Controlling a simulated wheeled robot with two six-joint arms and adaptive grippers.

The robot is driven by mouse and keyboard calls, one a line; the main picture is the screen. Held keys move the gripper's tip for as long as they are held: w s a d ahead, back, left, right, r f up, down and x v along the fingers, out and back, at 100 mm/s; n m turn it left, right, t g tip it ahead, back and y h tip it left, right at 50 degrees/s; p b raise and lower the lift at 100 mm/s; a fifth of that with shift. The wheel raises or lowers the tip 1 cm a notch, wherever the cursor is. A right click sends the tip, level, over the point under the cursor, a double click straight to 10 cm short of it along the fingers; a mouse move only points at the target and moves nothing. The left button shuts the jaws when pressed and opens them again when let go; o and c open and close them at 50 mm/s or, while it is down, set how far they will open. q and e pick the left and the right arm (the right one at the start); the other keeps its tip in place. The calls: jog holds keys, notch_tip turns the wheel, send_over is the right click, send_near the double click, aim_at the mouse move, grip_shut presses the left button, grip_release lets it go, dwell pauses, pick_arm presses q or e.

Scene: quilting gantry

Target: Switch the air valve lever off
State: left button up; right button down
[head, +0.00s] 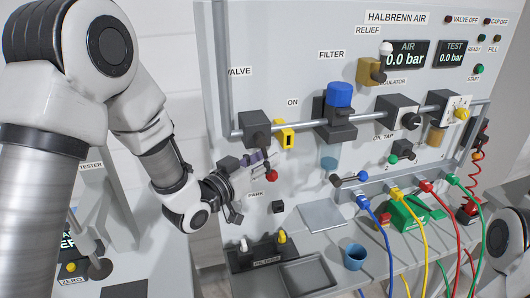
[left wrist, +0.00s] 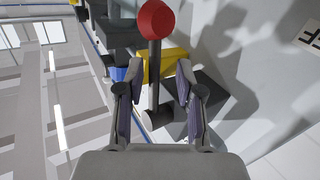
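The air valve's lever has a red knob (head: 271,175) and a dark shaft. In the left wrist view the red knob (left wrist: 157,19) is at the top and the shaft (left wrist: 154,72) runs down between my fingers. My left gripper (head: 251,162) is beside the panel, just left of the knob. Its fingers in the left wrist view (left wrist: 157,100) are open on either side of the shaft, with gaps showing. The valve's dark block (head: 255,128) sits on the pipe under the partly hidden VALVE label (head: 239,72). The lever's pivot is not clear in the head view. My right gripper is out of view.
A yellow piece (head: 285,136) sits right of the valve block, below the ON label (head: 293,102). A blue-topped filter (head: 339,96) stands further right. Below are a filter tray (head: 304,276), a blue cup (head: 354,257) and several coloured hoses. The air display (head: 407,55) reads 0.0 bar.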

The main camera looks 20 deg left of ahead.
pick_arm(q)
jog(key=shift+w+d+r, duration=0.1)
jog(key=shift+d, duration=0.4)
jog(key=shift+w+a, duration=0.1)
jog(key=shift+a, duration=0.1)
grip_shut()
jog(key=shift+d, duration=0.1)
jog(key=p, duration=0.1)
jog(key=m+g+p, duration=0.1)
jog(key=p, duration=0.1)
jog(key=shift+s+a+r+g+y, duration=0.3)
jog(key=shift+a, duration=0.1)
jog(key=shift+a+f+m+g+y, duration=0.15)
jog(key=shift+f+m+g+y, duration=0.15)
jog(key=shift+f+g, duration=0.15)
grip_release()
jog(key=shift+s, duration=0.1)
